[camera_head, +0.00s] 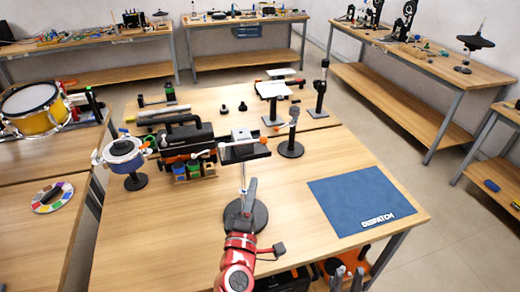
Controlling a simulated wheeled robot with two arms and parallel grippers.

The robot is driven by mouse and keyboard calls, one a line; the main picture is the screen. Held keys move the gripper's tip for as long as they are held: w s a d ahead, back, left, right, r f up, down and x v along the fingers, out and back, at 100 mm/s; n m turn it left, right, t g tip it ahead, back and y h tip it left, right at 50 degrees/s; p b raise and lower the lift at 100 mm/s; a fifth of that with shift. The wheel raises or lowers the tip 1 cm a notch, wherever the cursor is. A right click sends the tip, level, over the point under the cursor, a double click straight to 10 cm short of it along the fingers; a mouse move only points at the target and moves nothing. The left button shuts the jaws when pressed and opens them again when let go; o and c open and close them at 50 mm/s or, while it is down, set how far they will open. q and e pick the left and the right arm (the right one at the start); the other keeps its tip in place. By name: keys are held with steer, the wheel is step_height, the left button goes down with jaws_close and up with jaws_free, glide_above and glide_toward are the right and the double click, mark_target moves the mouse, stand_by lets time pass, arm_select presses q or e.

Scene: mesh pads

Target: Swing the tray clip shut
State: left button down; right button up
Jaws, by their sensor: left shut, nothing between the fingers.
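A black tray-like fixture (240,154) sits near the middle of the table, right of a black case. A thin white bar (236,143) with an orange part lies across it; I cannot tell for sure whether this is the tray clip or how far it stands open. My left gripper (244,188), on the red arm from the bottom, is shut and empty. Its tip points up the picture, close in front of the fixture; contact cannot be made out. My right gripper (347,277) seems to show at the bottom edge, partly cut off, beyond the table's front edge.
A black case (187,138) with small coloured bins stands left of the fixture. A blue pot (122,151) on a stand is further left. A black post (292,135) on a round base stands close right. A blue dispatch mat (362,200) lies clear at the right.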

arm_select(q)
steer(key=p, duration=0.4)
glide_toward(261, 154)
steer(key=w+r, duration=0.2)
steer(key=w+d+r, duration=0.1)
steer(key=w+r, duration=0.2)
steer(key=shift+w+d, duration=0.1)
steer(key=shift+w, duration=0.75)
steer(key=w+b, duration=0.3)
steer(key=shift+f, duration=0.15)
